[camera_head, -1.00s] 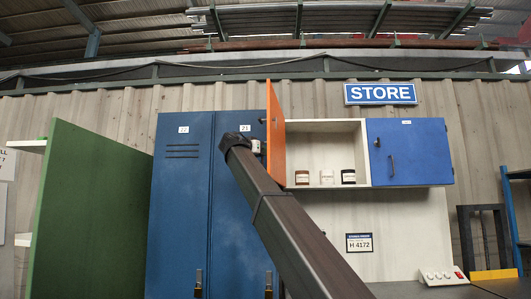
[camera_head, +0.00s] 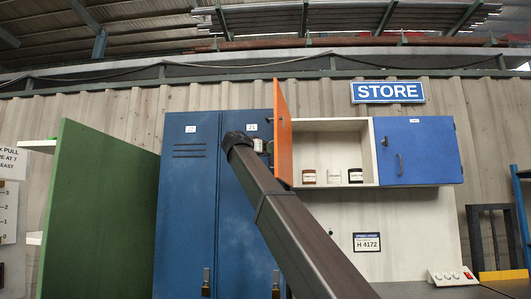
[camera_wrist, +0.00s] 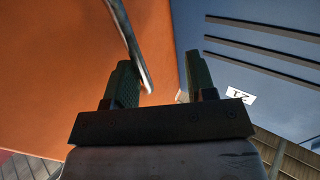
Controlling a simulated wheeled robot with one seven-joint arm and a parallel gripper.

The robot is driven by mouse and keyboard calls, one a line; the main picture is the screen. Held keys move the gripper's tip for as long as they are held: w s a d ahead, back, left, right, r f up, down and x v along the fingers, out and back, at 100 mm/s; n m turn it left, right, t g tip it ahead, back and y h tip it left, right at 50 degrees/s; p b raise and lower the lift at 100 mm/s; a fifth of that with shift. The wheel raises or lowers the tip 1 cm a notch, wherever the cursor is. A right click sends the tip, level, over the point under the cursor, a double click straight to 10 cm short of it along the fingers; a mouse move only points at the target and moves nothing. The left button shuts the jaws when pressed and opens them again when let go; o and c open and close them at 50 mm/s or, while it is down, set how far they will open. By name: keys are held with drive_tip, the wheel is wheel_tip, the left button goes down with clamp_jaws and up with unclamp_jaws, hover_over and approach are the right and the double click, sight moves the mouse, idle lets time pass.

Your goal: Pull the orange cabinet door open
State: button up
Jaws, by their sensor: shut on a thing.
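The orange cabinet door (camera_head: 283,135) stands open, swung well outward at the left side of the white wall cabinet (camera_head: 340,128), and shows as a narrow panel. My gripper (camera_head: 264,146) is at the door's outer face in the head view, its fingers small and partly hidden. In the wrist view, the orange door (camera_wrist: 50,70) fills the left side. A grey metal bar handle (camera_wrist: 130,45) runs down between the fingers of my gripper (camera_wrist: 160,85), close to the left finger. My gripper is shut on this handle.
Blue lockers (camera_head: 188,205) stand behind and left of my arm. A green panel (camera_head: 95,210) stands at far left. Several jars (camera_head: 333,176) sit inside the open cabinet. A closed blue door (camera_head: 415,150) is to its right.

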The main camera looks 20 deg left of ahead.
drive_tip(key=v, duration=1)
